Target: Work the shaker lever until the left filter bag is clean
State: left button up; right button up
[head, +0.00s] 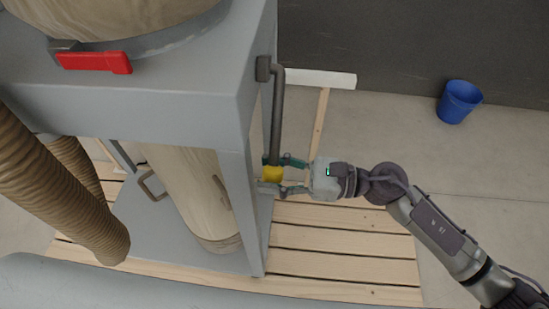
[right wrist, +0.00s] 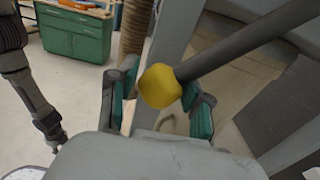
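The shaker lever (head: 278,110) is a dark grey bent bar that hangs from a pivot on the side of the grey frame. It ends in a yellow knob (head: 272,173), which also shows in the right wrist view (right wrist: 160,86). My right gripper (head: 287,174) is at the knob, with its green-padded fingers apart on either side of it. A gap shows beside the left finger in the right wrist view. A beige bag (head: 125,15) sits above the frame, cut off by the picture edge. Another beige bag (head: 190,190) hangs below. I cannot tell which is the left filter bag.
A red clamp handle (head: 95,62) sits at the upper bag's rim. Ribbed brown hoses (head: 50,180) run at the left. The frame stands on a wooden slatted pallet (head: 340,240). A blue bucket (head: 459,102) stands on open floor at the right. A green cabinet (right wrist: 75,35) is farther off.

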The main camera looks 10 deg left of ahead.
jog(key=shift+s+r, duration=0.35)
jog(key=shift+s, duration=0.15)
